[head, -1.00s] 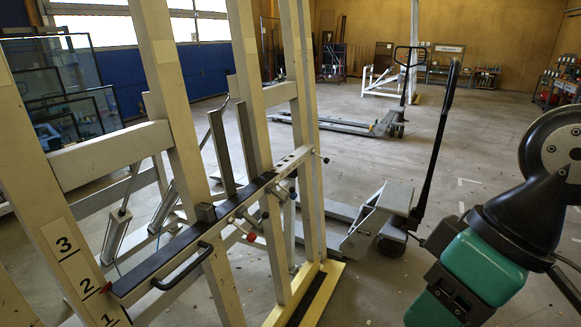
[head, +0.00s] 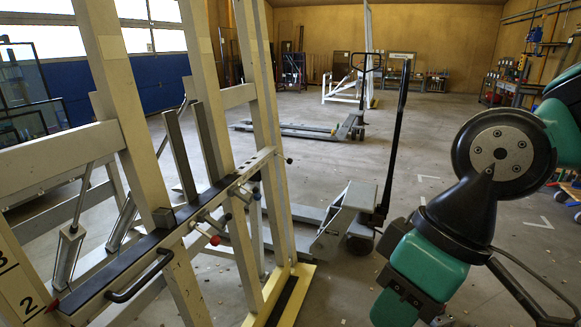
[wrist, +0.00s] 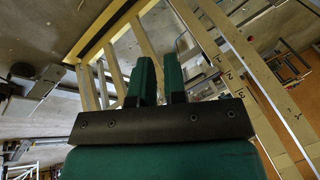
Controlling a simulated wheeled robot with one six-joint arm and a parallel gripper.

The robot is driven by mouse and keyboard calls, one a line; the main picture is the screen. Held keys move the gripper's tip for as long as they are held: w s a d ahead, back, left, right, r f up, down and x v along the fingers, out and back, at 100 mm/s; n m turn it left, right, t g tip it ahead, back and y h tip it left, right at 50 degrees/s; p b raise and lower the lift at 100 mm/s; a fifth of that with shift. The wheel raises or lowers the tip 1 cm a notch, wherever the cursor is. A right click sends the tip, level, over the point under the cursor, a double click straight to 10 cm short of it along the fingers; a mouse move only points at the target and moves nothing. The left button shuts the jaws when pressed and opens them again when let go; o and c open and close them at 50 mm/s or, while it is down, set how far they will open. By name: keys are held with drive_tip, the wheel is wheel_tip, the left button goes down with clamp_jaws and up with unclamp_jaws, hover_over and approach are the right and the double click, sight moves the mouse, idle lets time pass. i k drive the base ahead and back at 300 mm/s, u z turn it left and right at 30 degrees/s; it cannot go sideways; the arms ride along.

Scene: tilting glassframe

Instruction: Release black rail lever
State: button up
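The tilting glassframe (head: 135,140) stands at the left in the head view, with pale posts and a black-topped rail (head: 120,262) running across it. Small levers sit along the rail's right part. One has a red knob (head: 215,240), and a dark-knobbed lever (head: 256,191) is further along. A black bar handle (head: 140,278) is fixed on the rail's near side. Which part is the black rail lever is not certain. My gripper (wrist: 160,56) shows in the wrist view with two green fingers a little apart and nothing visible between them. It is clear of the rail; the head view does not show its fingertips.
A pallet jack (head: 345,215) stands behind the glassframe, and another pallet jack (head: 345,128) is further back. A yellow base plate (head: 292,292) lies at the frame's foot. Open concrete floor (head: 400,170) lies between the frame and the back wall.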

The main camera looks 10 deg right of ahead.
sight(289, 161)
drive_tip(key=k, duration=0.65)
drive_tip(key=z, duration=0.55)
drive_tip(key=i, duration=1.1)
drive_tip(key=u, duration=0.7)
drive_tip(key=i, duration=0.6)
drive_tip(key=u, duration=0.6)
